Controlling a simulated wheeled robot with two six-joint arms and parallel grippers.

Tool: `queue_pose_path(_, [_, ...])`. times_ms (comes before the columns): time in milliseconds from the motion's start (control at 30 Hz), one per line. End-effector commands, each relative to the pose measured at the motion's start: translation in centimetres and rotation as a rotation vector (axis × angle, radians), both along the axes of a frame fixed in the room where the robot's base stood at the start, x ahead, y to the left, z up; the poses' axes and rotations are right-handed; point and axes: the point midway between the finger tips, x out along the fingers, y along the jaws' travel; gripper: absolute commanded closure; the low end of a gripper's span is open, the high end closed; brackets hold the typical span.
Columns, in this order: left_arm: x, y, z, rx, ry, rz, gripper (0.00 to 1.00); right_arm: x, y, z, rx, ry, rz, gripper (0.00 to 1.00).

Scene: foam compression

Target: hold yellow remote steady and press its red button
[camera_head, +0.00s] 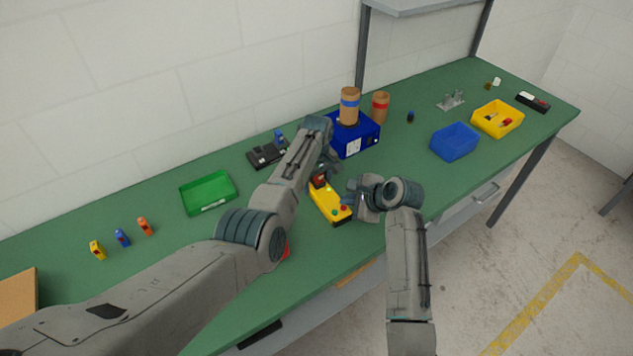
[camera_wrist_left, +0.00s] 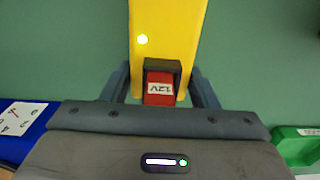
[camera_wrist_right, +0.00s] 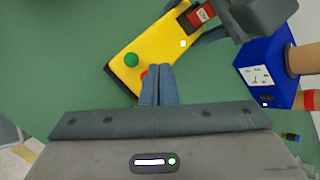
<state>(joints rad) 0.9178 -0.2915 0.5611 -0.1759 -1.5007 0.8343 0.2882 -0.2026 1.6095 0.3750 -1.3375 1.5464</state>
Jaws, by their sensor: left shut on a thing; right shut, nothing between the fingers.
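The yellow remote (camera_head: 325,202) is near the bench's front edge; I cannot tell whether it rests on the bench. My left gripper (camera_head: 320,176) is shut on its far end, around the dark part with a red "12V" block (camera_wrist_left: 160,88). A small light glows on the remote (camera_wrist_left: 170,25) in the left wrist view. The right wrist view shows the remote (camera_wrist_right: 155,45) tilted, with a green button (camera_wrist_right: 131,60). Its red button (camera_wrist_right: 144,75) is partly hidden by my right gripper (camera_wrist_right: 159,68), which is shut and empty. Whether the fingertips touch the button is unclear.
A blue box (camera_head: 360,137) with brown cylinders stands behind the remote. A green tray (camera_head: 208,207) lies left, beyond my left arm. Blue (camera_head: 454,141) and yellow (camera_head: 498,119) bins stand right. The green bench (camera_head: 300,265) is clear just in front of the remote.

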Motion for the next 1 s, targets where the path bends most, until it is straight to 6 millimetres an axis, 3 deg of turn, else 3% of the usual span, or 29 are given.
queue_pose_path(633, [0.0, 0.0, 0.0, 0.0, 0.0, 0.0, 0.76, 0.0, 0.0, 5.4, 0.0, -0.001, 0.0, 1.0])
queue_pose_path(1000, [0.0, 0.0, 0.0, 0.0, 0.0, 0.0, 0.76, 0.0, 0.0, 6.0, 0.0, 0.0, 0.0, 1.0])
